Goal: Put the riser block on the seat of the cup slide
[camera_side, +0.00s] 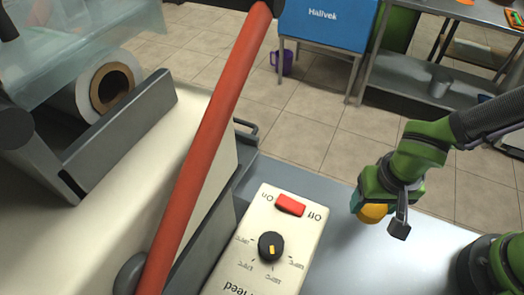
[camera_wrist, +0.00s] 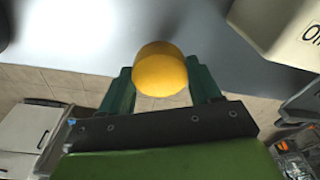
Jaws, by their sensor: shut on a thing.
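My gripper (camera_side: 364,205) is at the right of the side view, over the grey table. It is shut on a yellow rounded block (camera_side: 373,213), which also shows between the green fingers in the wrist view (camera_wrist: 160,72). The block has a smooth, round outline; I cannot tell for certain that it is the riser block. It seems to be held above the table, but the gap beneath it is not clear. I cannot make out the cup slide or its seat in either view.
A cream control box (camera_side: 262,248) with a red switch and black dial stands left of my gripper. A long red lever (camera_side: 205,150) crosses in front of the cream machine (camera_side: 110,215). The grey tabletop (camera_side: 340,262) between the box and my arm is bare.

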